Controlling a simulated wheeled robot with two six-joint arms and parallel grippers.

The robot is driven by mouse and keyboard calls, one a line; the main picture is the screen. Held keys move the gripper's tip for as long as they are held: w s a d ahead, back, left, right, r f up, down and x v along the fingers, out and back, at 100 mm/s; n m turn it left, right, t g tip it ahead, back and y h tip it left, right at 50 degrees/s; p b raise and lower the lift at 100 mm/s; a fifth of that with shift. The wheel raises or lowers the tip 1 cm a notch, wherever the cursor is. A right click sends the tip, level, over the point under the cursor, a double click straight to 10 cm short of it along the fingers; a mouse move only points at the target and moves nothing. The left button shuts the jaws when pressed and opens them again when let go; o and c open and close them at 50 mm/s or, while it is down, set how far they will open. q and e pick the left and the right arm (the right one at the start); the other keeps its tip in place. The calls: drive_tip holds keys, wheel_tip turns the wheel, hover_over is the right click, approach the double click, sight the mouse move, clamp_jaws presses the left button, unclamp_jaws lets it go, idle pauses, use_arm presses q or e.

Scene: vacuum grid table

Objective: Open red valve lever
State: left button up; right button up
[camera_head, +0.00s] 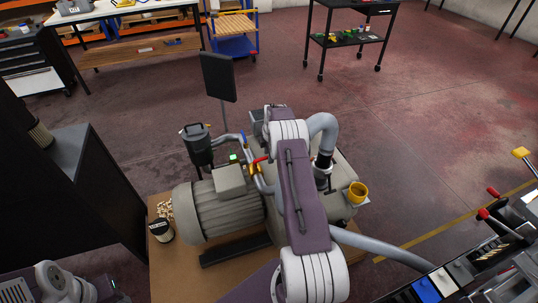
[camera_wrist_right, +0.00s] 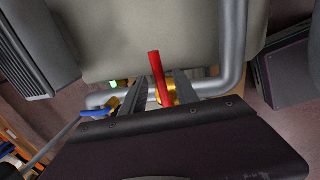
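The red valve lever (camera_head: 261,160) sits on the pipework of the pump in the middle of the head view. In the right wrist view the red lever (camera_wrist_right: 158,75) stands nearly upright, tilted slightly left, over a brass valve body (camera_wrist_right: 171,93). My right gripper (camera_wrist_right: 160,88) is open, with one finger on each side of the lever. I cannot tell whether either finger touches it. In the head view my right arm covers much of the pump, and the fingers are hard to make out. Part of my left arm shows at the lower left; its fingers are not in view.
A blue lever (camera_wrist_right: 97,113) is on the left in the wrist view. A grey pipe (camera_wrist_right: 233,60) runs close on the right. Open floor (camera_head: 430,130) lies beyond.

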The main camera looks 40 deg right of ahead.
drive_tip(key=shift+r, duration=0.1)
clamp_jaws()
idle(1.3)
